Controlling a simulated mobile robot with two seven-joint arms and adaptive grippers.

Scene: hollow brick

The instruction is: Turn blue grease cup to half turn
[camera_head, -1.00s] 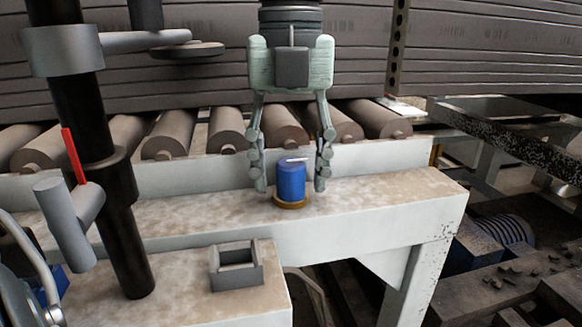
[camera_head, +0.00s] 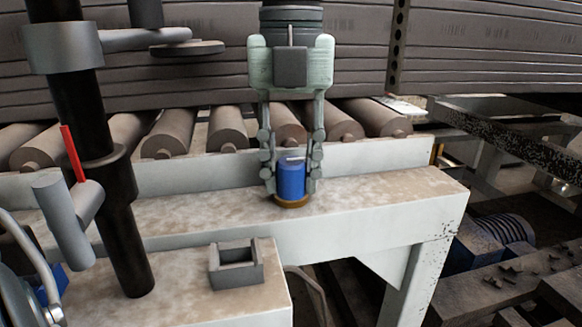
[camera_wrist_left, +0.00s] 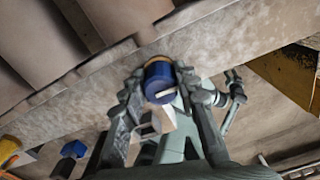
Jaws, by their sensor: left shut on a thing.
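The blue grease cup (camera_head: 291,179) stands upright on a brass-coloured base (camera_head: 292,202) on the beam's ledge. A white mark lies across its top. My left gripper (camera_head: 291,186) points down from above, with one finger on each side of the cup, shut on it. In the left wrist view the cup (camera_wrist_left: 159,80) sits between the fingertips, and its white mark runs slantwise across the top. My right gripper does not show.
A small open grey box (camera_head: 236,266) sits on the nearer ledge. Rollers (camera_head: 228,128) run behind the light beam (camera_head: 370,205). The ledge right of the cup is clear.

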